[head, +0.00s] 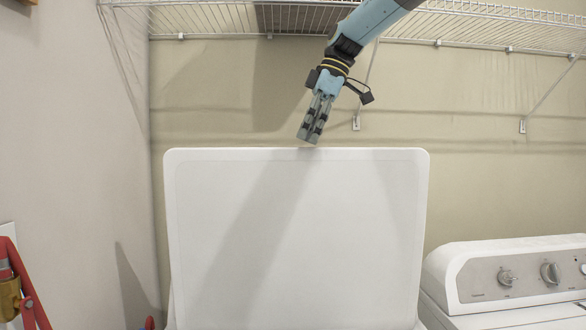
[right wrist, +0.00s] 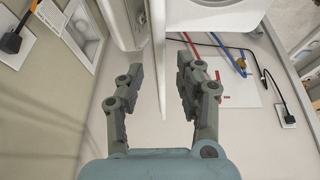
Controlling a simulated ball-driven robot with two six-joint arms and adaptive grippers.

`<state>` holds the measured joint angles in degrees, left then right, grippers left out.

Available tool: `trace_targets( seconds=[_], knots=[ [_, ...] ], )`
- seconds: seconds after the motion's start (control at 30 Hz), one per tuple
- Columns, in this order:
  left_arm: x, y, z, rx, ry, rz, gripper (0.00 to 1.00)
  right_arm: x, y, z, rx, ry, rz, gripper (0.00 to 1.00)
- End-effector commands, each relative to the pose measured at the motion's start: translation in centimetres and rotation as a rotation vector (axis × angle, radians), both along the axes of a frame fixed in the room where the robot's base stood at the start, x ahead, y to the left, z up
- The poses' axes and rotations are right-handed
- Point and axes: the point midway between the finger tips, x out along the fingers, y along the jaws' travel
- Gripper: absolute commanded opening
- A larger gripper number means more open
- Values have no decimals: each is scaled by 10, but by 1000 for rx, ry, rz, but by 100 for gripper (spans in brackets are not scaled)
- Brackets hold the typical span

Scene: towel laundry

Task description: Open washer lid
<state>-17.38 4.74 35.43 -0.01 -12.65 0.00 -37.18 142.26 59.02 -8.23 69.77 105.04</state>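The white washer lid (head: 297,240) stands raised, its broad face toward me in the head view. My right gripper (head: 308,140) comes down from above, with its fingertips at the lid's top edge. In the right wrist view, the fingers of my right gripper (right wrist: 160,70) are spread apart. The lid (right wrist: 159,60) shows there edge-on as a thin white panel between them, with a gap on both sides. The lid hides the washer's body and opening in the head view. My left gripper is in neither view.
A white machine with a knobbed control panel (head: 525,273) stands at the right. A wire shelf (head: 480,30) runs along the wall above. Red piping (head: 30,290) is at the lower left. The wrist view shows a red hose (right wrist: 193,47) and a blue hose (right wrist: 228,55).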

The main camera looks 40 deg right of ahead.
Motion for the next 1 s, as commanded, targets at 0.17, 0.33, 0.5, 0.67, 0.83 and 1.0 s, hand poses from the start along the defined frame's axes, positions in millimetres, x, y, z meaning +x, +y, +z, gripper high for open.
trace_targets(
  seconds=[0.17, 0.33, 0.5, 0.67, 0.83, 1.0],
  knots=[
    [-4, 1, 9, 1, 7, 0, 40, 9, 10, -32, 0, 5, 1, 36],
    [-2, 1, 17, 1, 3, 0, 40, 17, 18, -62, 0, 4, 0, 36],
    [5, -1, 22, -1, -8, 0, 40, 23, 24, -80, 0, 0, 0, 36],
    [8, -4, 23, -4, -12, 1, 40, 25, 25, -86, 0, 0, 0, 36],
    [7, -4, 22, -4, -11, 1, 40, 25, 25, -86, -1, -1, 0, 36],
    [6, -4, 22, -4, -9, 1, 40, 25, 25, -86, -1, -1, 0, 17]
  ],
)
